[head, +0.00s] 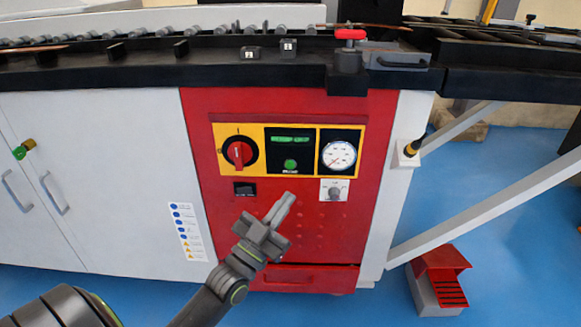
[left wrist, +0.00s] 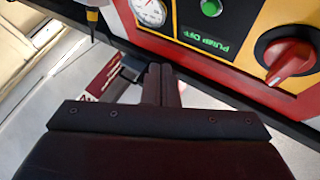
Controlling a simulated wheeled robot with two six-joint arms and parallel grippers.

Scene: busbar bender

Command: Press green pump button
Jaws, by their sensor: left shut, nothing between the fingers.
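The round green pump button (head: 290,164) sits on the black middle section of the yellow-framed control panel (head: 268,150), on the red cabinet front. It also shows at the top edge of the left wrist view (left wrist: 211,7), beside green lettering that seems to read "PUMP OFF". My left gripper (head: 285,203) is shut and empty. In the head view its fingertips appear just below the button, apart from it. In the left wrist view the shut fingers (left wrist: 161,84) point toward the panel's lower edge. My right gripper is not in view.
A red rotary switch (head: 239,153) is left of the button and a pressure gauge (head: 339,155) right of it. A small grey knob (head: 334,190) and a black switch (head: 245,189) sit below the panel. A black worktop edge (head: 130,67) runs above.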

